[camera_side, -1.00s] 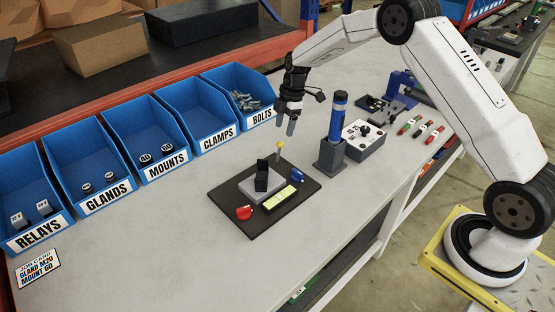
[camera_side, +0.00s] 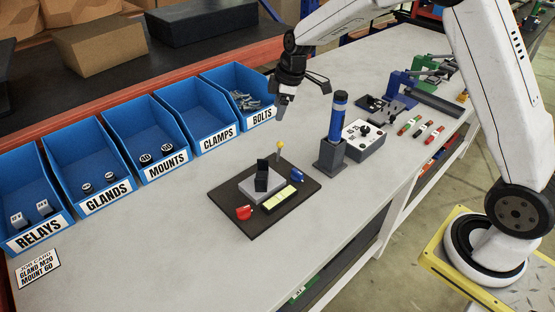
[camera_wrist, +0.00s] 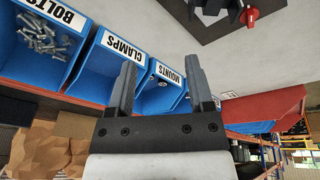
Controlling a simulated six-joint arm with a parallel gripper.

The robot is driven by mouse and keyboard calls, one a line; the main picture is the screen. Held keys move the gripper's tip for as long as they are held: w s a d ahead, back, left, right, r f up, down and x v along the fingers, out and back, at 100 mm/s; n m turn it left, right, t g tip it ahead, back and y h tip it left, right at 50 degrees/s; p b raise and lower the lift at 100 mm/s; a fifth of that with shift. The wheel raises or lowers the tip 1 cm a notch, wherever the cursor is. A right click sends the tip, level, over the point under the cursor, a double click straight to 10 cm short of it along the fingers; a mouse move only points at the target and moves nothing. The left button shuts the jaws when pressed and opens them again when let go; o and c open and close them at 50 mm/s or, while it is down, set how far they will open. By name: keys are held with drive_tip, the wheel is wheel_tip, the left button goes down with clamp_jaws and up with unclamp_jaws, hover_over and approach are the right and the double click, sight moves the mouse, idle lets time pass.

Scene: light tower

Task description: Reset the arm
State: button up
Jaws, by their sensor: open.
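My gripper (camera_side: 281,103) is raised over the bench beside the bolts bin, apart from everything. In the wrist view my gripper (camera_wrist: 165,85) shows two grey fingers spread apart with nothing between them. The dark fixture plate (camera_side: 252,222) lies on the bench in front, bearing a grey block with a black part (camera_side: 262,176), a yellow-topped pin (camera_side: 280,148), a red knob (camera_side: 243,212) and a blue knob (camera_side: 298,174).
Several blue bins stand in a row at the left, including the bolts bin (camera_side: 262,117) and relays bin (camera_side: 42,232). A blue light tower (camera_side: 338,120) on a grey base stands upright right of the plate, near a grey control box (camera_side: 364,139). The bench front is clear.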

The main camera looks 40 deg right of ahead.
drive_tip(key=s+a+f+m+h, duration=0.1)
drive_tip(key=s+m, duration=0.9)
drive_tip(key=s, duration=1.5)
drive_tip(key=shift+a+f+h, duration=0.3)
drive_tip(key=shift+a+f, duration=0.15)
